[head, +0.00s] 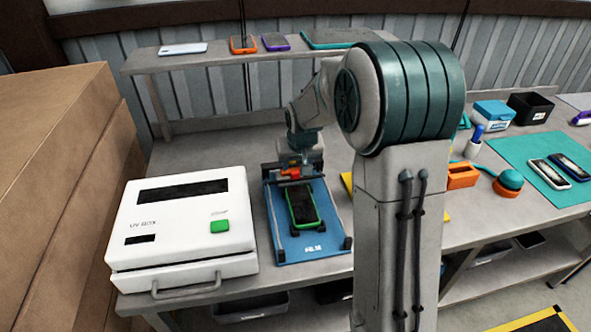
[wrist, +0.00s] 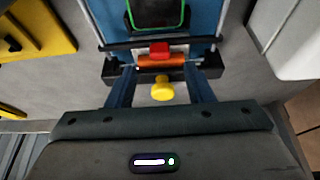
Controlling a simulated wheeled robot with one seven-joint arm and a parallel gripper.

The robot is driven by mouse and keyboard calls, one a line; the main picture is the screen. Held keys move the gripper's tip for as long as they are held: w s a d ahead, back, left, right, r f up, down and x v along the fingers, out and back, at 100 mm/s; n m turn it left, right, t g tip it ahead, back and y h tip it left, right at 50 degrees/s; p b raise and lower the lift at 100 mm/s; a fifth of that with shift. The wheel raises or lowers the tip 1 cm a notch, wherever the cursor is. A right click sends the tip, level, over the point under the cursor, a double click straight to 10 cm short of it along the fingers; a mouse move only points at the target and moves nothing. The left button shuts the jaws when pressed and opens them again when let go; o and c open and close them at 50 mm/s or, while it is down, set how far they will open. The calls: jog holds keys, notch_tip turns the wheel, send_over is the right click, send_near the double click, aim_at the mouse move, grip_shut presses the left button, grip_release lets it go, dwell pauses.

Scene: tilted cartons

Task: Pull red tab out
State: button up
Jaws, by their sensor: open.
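The red tab (wrist: 159,49) is a small block at the end of the blue film jig (wrist: 203,18), just beyond an orange bar (wrist: 161,61). In the head view it is small and close under my gripper, and I cannot separate it clearly from the orange part (head: 290,172). My gripper (wrist: 160,77) is open, its two dark blue fingers apart on either side of a yellow knob (wrist: 162,90). The fingers point toward the orange bar and red tab; I cannot tell whether they touch the jig. A green-edged phone (head: 302,205) lies on the jig.
A white UV box (head: 180,260) stands left of the jig. A shelf (head: 215,60) with several phones runs behind. An orange holder (head: 462,176) and a teal mat (head: 530,150) are at right. A yellow piece (wrist: 35,30) lies beside the jig.

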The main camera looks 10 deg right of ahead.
aim_at(296, 173)
jog(key=shift+p+x, duration=0.3)
jog(key=shift+x, duration=2.5)
grip_shut()
jog(key=shift+s, duration=0.1)
